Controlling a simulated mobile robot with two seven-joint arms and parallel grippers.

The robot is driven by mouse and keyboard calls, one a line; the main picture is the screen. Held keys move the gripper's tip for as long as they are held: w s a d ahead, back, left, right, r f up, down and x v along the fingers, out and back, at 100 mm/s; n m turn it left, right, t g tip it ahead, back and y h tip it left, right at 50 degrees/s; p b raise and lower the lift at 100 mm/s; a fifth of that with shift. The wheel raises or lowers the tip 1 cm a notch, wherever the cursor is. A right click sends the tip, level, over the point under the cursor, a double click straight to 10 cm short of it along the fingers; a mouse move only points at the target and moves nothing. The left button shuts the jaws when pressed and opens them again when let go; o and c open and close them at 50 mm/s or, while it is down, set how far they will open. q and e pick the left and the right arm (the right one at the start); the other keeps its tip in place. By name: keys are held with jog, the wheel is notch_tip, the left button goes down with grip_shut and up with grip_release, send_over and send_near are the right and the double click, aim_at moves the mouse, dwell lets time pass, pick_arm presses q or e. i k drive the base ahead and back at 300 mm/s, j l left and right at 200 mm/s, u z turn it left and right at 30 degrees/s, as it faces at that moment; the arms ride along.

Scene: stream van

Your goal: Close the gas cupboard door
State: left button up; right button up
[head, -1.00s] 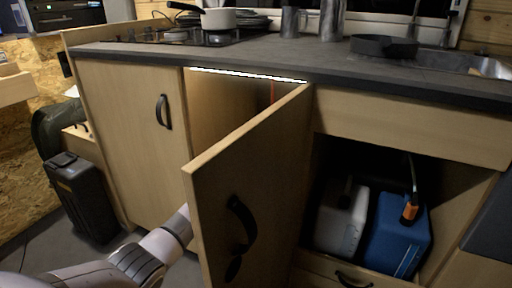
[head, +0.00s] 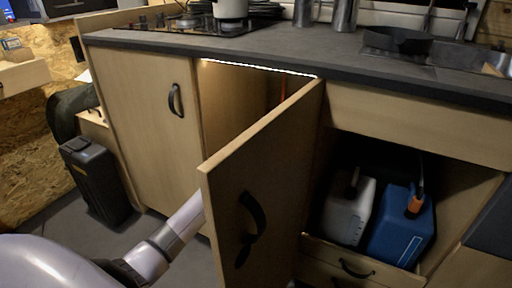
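The gas cupboard door (head: 262,185) is light wood with a black curved handle (head: 250,218). It stands wide open, swung out toward me from its right-hand side. The lit cupboard interior (head: 235,105) shows behind it, with a thin red-orange line inside. My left arm comes in from the lower left and reaches behind the door's free edge. My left gripper is hidden behind the door, so I cannot see whether it touches the door. My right gripper is not in the view.
A closed cupboard door (head: 150,120) stands to the left, with a black case (head: 95,180) on the floor beside it. Right of the open door, an open bay holds a white canister (head: 347,208) and a blue canister (head: 402,225). The dark worktop (head: 300,50) runs above.

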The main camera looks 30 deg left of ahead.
aim_at(254, 190)
jog(key=k+j, duration=0.25)
jog(key=k, duration=0.2)
jog(key=k+j, duration=0.25)
jog(key=k, duration=0.25)
